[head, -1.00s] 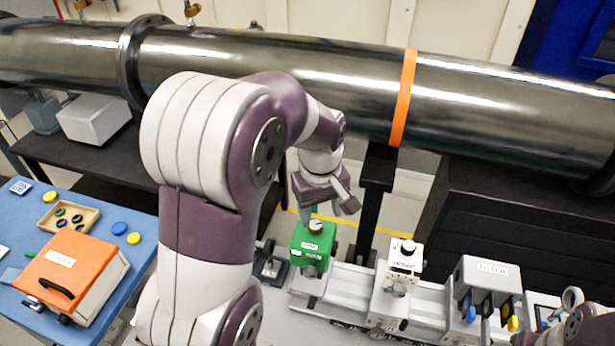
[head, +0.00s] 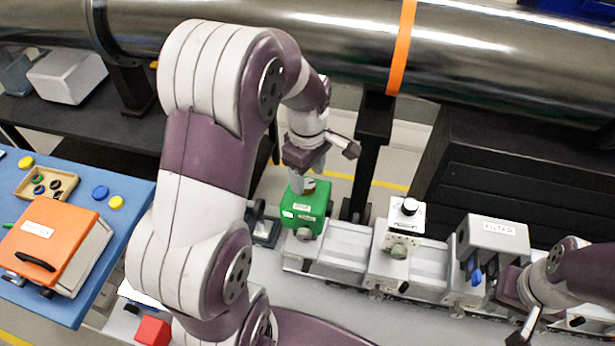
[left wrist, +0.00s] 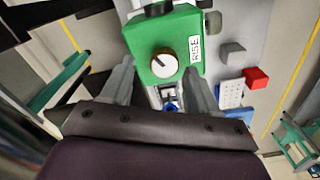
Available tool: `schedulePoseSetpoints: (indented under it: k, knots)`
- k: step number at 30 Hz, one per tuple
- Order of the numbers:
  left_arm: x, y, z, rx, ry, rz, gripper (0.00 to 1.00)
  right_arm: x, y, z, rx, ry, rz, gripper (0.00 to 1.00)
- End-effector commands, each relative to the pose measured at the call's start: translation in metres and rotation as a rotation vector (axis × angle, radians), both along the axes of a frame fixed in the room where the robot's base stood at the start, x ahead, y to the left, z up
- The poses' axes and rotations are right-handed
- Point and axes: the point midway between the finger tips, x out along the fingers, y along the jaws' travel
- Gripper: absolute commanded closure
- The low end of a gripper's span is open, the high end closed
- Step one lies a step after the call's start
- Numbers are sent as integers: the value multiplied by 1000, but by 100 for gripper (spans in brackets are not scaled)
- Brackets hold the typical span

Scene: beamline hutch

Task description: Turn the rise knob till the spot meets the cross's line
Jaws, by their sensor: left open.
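The green box (head: 307,208) stands at the left end of the rail; its RISE label reads clearly in the left wrist view (left wrist: 196,48). On it is the rise knob (left wrist: 165,62), round with a pale face and a small dark mark. It shows small in the head view (head: 309,186), partly behind my left gripper (head: 318,166). In the left wrist view my left gripper (left wrist: 164,76) is open, its fingers on either side of the knob, with no clear contact. My right gripper (head: 523,318) is at the lower right, its fingers mostly hidden. I see neither spot nor cross.
A white unit with a black knob (head: 409,207) and a FILTER box (head: 493,236) stand further right on the rail. The steel pipe (head: 290,30) runs behind. An orange case (head: 50,238) sits on the blue table at left. A red block (head: 153,331) lies low.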

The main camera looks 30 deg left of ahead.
Motion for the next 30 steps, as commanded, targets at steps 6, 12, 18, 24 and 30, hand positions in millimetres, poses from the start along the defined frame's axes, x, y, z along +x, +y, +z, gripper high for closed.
schedulePoseSetpoints:
  k: [6,12,18,24,30]
  knots:
    - [-1,0,-14,0,0,-1,40,0,0,4,0,1,0,62]
    - [0,0,-14,0,-1,-1,46,0,0,4,0,1,0,62]
    - [0,0,-14,1,-2,-1,96,0,0,4,0,1,0,62]
    - [1,0,-12,-1,-2,-142,96,0,0,8,0,1,0,62]
    - [1,0,-12,-2,-4,-421,96,0,0,11,0,1,0,62]
